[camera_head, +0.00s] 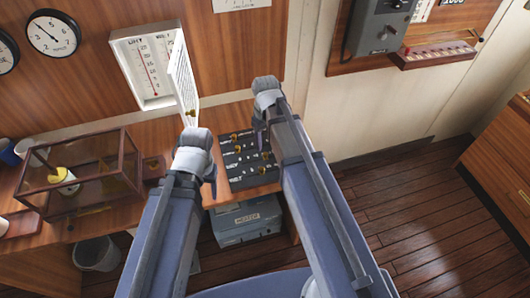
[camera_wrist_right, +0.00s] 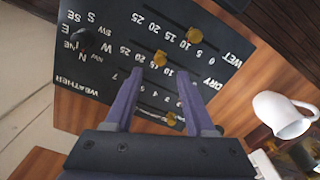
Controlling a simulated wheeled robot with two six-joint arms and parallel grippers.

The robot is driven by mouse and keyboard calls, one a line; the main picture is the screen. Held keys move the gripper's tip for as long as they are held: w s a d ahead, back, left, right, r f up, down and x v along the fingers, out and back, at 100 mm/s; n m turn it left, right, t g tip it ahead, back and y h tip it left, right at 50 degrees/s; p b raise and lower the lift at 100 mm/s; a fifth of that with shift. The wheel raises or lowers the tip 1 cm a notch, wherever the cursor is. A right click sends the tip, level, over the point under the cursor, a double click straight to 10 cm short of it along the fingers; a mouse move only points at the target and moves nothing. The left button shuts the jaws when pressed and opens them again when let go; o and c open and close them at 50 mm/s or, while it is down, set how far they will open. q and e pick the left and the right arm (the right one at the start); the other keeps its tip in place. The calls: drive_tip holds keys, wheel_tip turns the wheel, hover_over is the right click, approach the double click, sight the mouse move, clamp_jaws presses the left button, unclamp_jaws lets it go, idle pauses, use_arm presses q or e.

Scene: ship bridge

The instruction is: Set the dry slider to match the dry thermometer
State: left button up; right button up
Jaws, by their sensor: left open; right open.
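The white thermometer box (camera_head: 118,50) hangs on the wall with its door (camera_head: 184,80) swung open. The dry thermometer (camera_head: 150,76) on its left shows a red column; its exact reading is too small to tell. The door partly hides the wet side. The dark slider panel (camera_head: 239,176) lies on the desk. In the right wrist view, the brass dry slider knob (camera_wrist_right: 160,58) sits around the scale's middle, just beyond the fingertips of my open right gripper (camera_wrist_right: 159,74). I cannot tell whether they touch. My left gripper (camera_head: 211,172) is open beside the panel's left edge.
The wet knob (camera_wrist_right: 194,35) and a lower brass knob (camera_wrist_right: 171,119) flank the dry one; a black dial knob (camera_wrist_right: 82,40) is at left. A white mug (camera_wrist_right: 281,115) stands right. A glass case (camera_head: 100,172) is left of my left gripper.

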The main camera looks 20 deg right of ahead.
sight(266, 154)
wheel_tip(266, 154, down, 6)
drive_tip(key=b, duration=0.5)
drive_tip(key=shift+r, duration=0.15)
clamp_jaws()
idle(1.1)
